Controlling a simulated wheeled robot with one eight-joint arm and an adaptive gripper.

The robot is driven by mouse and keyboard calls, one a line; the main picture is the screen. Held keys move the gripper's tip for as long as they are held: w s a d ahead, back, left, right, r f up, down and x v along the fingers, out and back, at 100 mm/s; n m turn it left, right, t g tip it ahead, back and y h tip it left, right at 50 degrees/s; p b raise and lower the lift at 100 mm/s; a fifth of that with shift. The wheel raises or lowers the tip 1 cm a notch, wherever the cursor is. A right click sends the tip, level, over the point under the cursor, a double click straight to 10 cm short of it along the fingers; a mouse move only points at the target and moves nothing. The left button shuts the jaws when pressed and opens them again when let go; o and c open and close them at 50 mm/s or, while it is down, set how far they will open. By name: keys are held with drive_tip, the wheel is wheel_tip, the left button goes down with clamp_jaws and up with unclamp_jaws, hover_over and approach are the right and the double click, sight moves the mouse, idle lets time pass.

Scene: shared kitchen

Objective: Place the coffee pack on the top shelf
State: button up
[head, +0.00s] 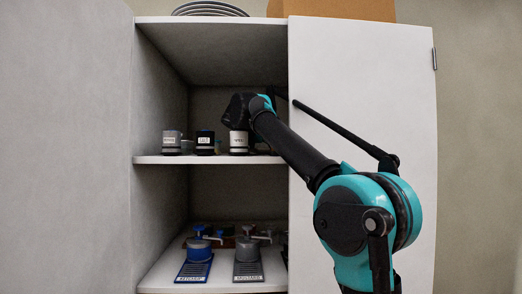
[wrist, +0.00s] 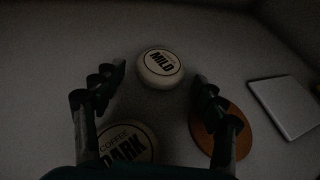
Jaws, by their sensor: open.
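Two round coffee packs show from above in the wrist view: a pale one labelled "MILD" (wrist: 161,68) and one labelled "DARK" (wrist: 126,145). My gripper (wrist: 159,78) is open, its fingers on either side of the MILD pack's near part, with a gap to each; I cannot tell whether it is level with it. The DARK pack is closer to the gripper base, which partly hides it. In the head view, my arm reaches into an open cabinet and its dark wrist end is above the upper shelf (head: 220,160); the fingers are not clear there.
On the upper shelf stand labelled canisters, one grey (head: 172,142), one dark (head: 205,143), one pale (head: 239,143). Lower are a blue device (head: 199,251) and a grey device (head: 247,252). An orange disc (wrist: 203,137) and pale rectangular object (wrist: 284,105) lie right. A cabinet door (head: 350,70) is beside my arm.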

drive_tip(key=v, duration=1.2)
drive_tip(key=shift+a+r, duration=0.1)
drive_tip(key=shift+r, duration=0.05)
